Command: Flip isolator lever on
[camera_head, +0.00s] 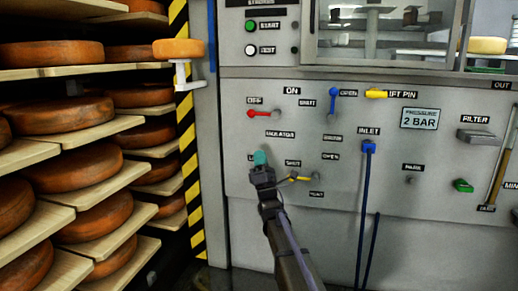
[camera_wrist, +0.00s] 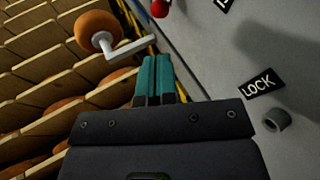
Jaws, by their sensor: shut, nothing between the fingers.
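The isolator lever (camera_head: 264,114) is a short red lever on the grey panel, above the ISOLATOR label (camera_head: 280,134). Its knob points left, beneath the OFF label (camera_head: 255,100); the ON label (camera_head: 291,90) is up and to the right. My gripper (camera_head: 260,157) has teal fingertips and is below the lever, apart from it in the picture. In the wrist view the fingers (camera_wrist: 157,59) are pressed together and empty. A red knob (camera_wrist: 160,8), apparently the lever's, shows at the top edge beyond the fingertips; the rest of it is out of view.
The LOCK label (camera_wrist: 261,89) and a grey peg (camera_wrist: 277,120) are right of my fingers. A yellow-handled lever (camera_head: 300,179) and a blue lever (camera_head: 333,101) are nearby. A white bracket (camera_head: 183,75) with a small cheese and shelves of cheese wheels (camera_head: 65,115) stand left.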

